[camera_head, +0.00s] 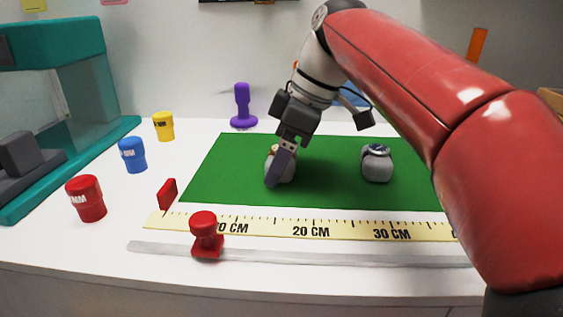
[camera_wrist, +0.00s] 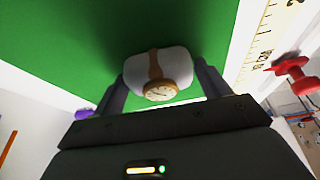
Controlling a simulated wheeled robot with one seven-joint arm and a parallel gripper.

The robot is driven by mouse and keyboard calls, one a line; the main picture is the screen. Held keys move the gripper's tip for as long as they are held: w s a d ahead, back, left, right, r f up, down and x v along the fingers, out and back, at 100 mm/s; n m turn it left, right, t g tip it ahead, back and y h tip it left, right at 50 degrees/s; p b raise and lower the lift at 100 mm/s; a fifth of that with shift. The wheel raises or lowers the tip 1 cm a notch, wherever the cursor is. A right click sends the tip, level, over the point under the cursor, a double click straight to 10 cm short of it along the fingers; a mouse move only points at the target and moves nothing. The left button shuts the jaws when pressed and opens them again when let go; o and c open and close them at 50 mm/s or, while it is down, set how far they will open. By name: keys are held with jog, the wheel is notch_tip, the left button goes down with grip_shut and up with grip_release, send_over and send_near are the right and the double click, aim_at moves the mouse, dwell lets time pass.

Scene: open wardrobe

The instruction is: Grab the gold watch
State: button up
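The gold watch (camera_wrist: 160,91) has a gold-rimmed round face and a brown strap, wrapped around a whitish cushion (camera_wrist: 178,65). In the head view this cushion (camera_head: 286,164) stands on the left half of the green mat (camera_head: 325,195), partly hidden by my gripper (camera_head: 278,167). In the wrist view my gripper (camera_wrist: 160,82) has one finger on each side of the cushion, open wide around it, with only slim gaps or contact at the sides. A second watch (camera_head: 378,150), with a silvery-blue face, sits on a grey cushion to the right.
A yellow ruler (camera_head: 270,225) and a clear bar (camera_head: 330,259) lie in front of the mat. Red (camera_head: 86,198), blue (camera_head: 132,155) and yellow (camera_head: 163,126) cups stand left; a purple piece (camera_head: 242,108) stands behind.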

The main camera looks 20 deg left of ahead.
jog(key=c, duration=0.6)
jog(key=shift+c, duration=0.2)
jog(key=shift+r, duration=0.15)
